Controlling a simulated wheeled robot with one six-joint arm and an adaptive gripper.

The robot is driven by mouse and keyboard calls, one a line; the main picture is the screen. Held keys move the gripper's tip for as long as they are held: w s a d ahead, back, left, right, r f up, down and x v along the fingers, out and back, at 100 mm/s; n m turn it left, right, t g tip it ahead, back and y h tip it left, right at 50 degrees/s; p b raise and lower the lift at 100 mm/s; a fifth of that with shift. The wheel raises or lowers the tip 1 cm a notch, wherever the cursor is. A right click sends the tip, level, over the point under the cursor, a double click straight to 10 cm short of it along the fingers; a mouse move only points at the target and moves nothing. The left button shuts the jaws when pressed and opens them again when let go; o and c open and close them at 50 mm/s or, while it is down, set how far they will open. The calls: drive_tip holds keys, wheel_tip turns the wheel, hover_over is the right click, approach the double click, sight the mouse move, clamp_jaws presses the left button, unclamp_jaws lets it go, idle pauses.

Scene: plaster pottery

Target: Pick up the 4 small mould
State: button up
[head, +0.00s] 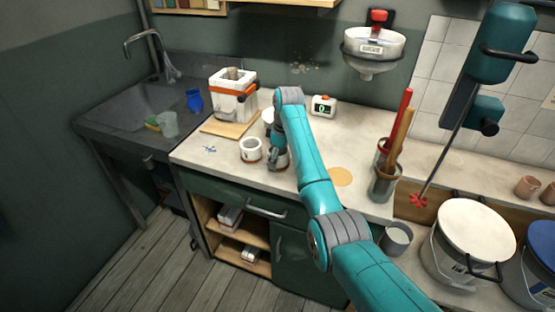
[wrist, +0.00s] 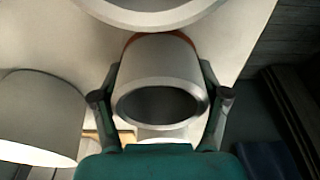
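No thing in view is clearly marked as the 4 small mould. In the wrist view a pale hollow cylinder (wrist: 160,75) sits between the fingers of my gripper (wrist: 160,85), its round mouth facing the camera. The fingers lie close along both its sides; I cannot tell whether they press on it. In the head view my gripper (head: 277,155) is low over the counter, largely hiding that cylinder. A white cup-like piece (head: 250,150) stands just to its left. A white strapped block mould (head: 233,97) stands on a wooden board behind.
The counter (head: 220,162) holds a small scale (head: 323,106) and a pot with tall handles (head: 384,183). A sink (head: 140,110) with a blue cup (head: 194,100) is at left. Strapped moulds (head: 230,217) lie on shelves below. A lidded white bucket (head: 470,240) is at right.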

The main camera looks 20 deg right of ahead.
drive_tip(key=shift+f, duration=0.1)
drive_tip(key=c, duration=0.5)
